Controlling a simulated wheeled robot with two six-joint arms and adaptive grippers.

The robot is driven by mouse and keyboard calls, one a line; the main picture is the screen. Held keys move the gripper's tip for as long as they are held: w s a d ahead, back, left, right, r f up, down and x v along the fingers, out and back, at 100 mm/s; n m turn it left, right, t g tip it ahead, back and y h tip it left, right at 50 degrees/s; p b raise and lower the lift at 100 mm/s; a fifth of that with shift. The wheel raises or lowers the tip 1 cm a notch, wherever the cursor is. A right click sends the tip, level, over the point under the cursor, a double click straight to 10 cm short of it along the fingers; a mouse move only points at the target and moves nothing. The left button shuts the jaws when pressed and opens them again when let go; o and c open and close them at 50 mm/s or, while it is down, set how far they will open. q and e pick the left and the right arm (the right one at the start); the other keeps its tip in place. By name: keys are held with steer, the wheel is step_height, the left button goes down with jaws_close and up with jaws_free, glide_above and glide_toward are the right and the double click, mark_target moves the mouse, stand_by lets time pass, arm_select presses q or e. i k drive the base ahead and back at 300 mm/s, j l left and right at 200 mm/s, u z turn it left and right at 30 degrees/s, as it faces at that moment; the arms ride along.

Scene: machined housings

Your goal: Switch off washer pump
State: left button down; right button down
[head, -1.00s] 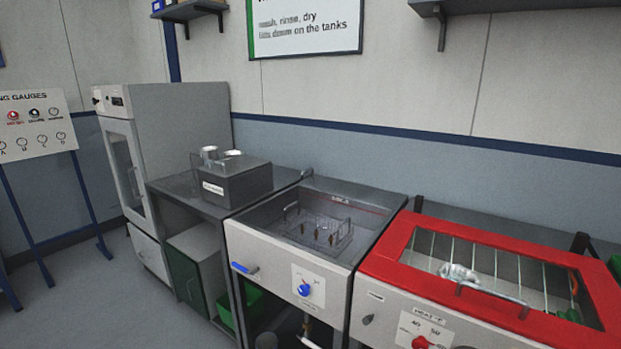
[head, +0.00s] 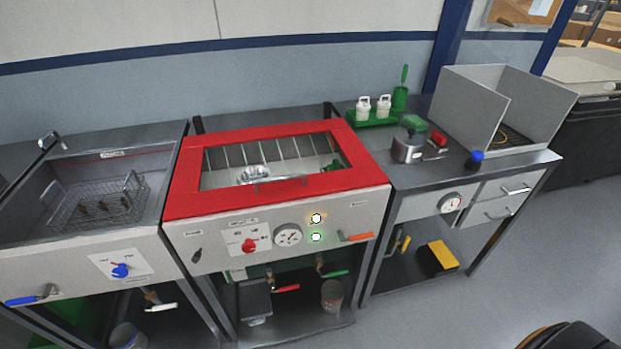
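The machine with a red-framed lid (head: 176,190) stands left of the middle in the head view, and I take it for the washer. Its lid is down, and a metal part (head: 252,175) shows through the window. Its front panel has a small black switch (head: 196,255), a red knob (head: 249,245), a round gauge (head: 288,235) and an orange-handled lever (head: 355,237). A yellowish lamp (head: 316,218) and a green lamp (head: 316,237) are both lit. The small labels are too blurred to read. Neither of my grippers is in view.
An open tank (head: 22,225) with a wire basket and blue knob (head: 120,270) stands left. A bench (head: 405,178) at right carries a pot (head: 408,148), bottles in a green tray and a grey-walled booth (head: 470,110).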

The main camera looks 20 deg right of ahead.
mark_target(195, 259)
steer(key=z, duration=0.2)
steer(key=l+u, duration=0.25)
steer(key=l, duration=0.25)
steer(key=l+u, duration=0.25)
steer(key=l, duration=0.3)
steer(key=i, duration=0.6)
